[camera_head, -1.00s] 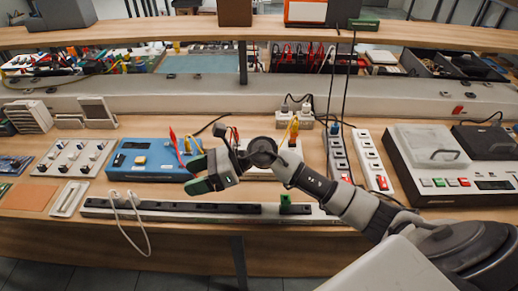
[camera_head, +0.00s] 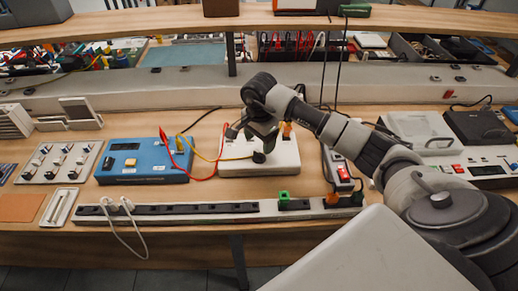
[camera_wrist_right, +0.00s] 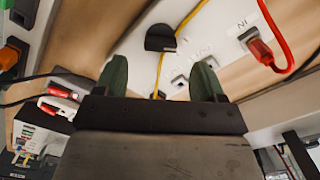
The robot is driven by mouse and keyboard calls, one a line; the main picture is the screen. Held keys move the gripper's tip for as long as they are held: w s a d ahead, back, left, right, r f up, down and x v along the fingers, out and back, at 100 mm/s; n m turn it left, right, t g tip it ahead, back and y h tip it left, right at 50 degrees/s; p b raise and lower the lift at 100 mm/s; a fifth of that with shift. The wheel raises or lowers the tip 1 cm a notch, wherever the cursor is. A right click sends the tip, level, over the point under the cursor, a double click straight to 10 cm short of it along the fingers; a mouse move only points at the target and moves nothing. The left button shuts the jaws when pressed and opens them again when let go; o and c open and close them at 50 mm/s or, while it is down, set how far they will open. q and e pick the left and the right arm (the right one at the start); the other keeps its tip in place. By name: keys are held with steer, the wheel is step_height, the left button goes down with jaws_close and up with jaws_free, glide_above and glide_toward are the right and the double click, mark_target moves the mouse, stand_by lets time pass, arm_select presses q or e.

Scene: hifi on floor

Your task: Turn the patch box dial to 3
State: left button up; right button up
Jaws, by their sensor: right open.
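The patch box is a white box (camera_head: 287,165) on the bench, with a red and a yellow cable at it. Its black dial (camera_head: 259,157) shows just below my right gripper (camera_head: 250,132). In the right wrist view the white face (camera_wrist_right: 213,45) fills the top, with the dial (camera_wrist_right: 161,38) ahead of and between the green fingertips of my right gripper (camera_wrist_right: 161,82). The gripper is open and apart from the dial. I cannot read the dial's setting. My left gripper is not in view.
A blue box (camera_head: 145,160) stands left of the patch box. A red plug (camera_wrist_right: 261,50) with its cable sits near the right finger. A long power strip (camera_head: 190,219) lies along the front edge. A grey device (camera_head: 418,130) stands to the right.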

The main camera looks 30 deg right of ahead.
mark_target(259, 153)
steer(key=shift+f+p, duration=0.35)
steer(key=shift+f, duration=2.25)
steer(key=c, duration=0.9)
